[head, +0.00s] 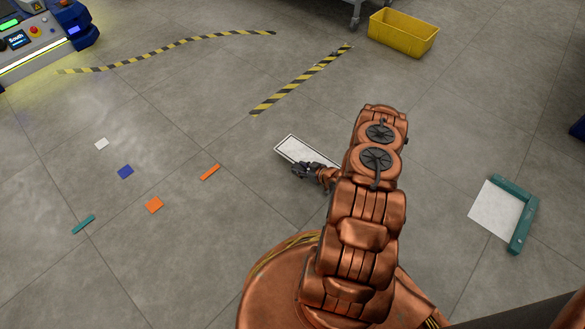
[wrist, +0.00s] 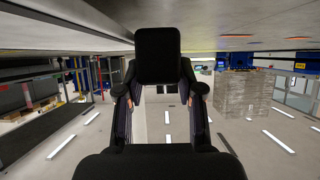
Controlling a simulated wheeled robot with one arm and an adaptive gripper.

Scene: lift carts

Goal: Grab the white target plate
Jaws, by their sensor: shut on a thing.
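The white plate (head: 292,147) is a pale rectangle with a dark outline, in the middle of the head view. Its right part is hidden behind my arm. My gripper (head: 303,168) is at the plate's near edge and is shut on it. The fingers are small and dark there, so the exact contact is hard to see. In the wrist view my gripper (wrist: 160,92) shows its two dark fingers on either side of a black block. I cannot make out the plate clearly in that view.
A white square (head: 495,208) with a teal bracket (head: 523,215) lies at right. A yellow bin (head: 403,32) stands at the back. Floor between is clear.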

